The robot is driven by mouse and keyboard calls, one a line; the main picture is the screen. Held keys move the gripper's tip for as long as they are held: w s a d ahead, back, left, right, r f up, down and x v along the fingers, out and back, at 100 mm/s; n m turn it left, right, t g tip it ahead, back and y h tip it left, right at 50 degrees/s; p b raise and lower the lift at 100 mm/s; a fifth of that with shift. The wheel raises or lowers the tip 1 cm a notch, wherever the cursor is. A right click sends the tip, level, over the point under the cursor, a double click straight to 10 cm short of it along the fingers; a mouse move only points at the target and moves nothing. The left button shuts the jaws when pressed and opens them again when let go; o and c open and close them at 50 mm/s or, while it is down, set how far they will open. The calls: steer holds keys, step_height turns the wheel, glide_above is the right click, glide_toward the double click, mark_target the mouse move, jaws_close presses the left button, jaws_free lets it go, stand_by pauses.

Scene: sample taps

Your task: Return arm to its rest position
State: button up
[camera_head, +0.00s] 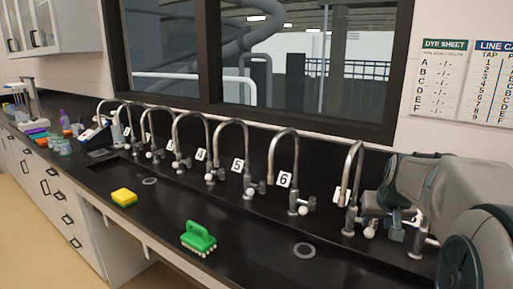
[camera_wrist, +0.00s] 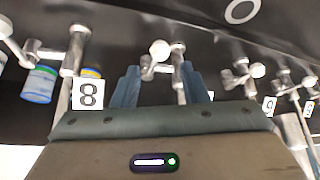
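My arm reaches in from the right side of the head view, over the black counter by the taps. My gripper (camera_head: 383,228) is low beside the tap posts at the right end of the row. In the wrist view my gripper (camera_wrist: 160,85) has its two blue-grey fingers spread apart, with a tap post (camera_wrist: 180,75) and its white-knobbed valve (camera_wrist: 160,50) showing between or just beyond them. I cannot tell whether the fingers touch the tap. Nothing is visibly held.
Curved taps (camera_head: 285,165) with number cards line the counter (camera_head: 250,220). A green brush (camera_head: 198,237) and yellow sponge (camera_head: 124,197) lie in front. A blue-labelled container (camera_wrist: 40,85) is near the 8 card (camera_wrist: 88,94). A window (camera_head: 270,60) and posters (camera_head: 441,78) are behind.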

steer(key=shift+s+a+r, duration=0.1)
steer(key=s+a+f+n+g+p, duration=0.1)
steer(key=s+a+f+p, duration=0.1)
steer(key=s+a, duration=0.5)
steer(key=s+a+f+n+g+y+p, duration=0.1)
steer(key=s+a+f+g+p, duration=0.1)
steer(key=s+a, duration=0.6)
steer(key=s, duration=0.7)
steer(key=shift+s, duration=0.15)
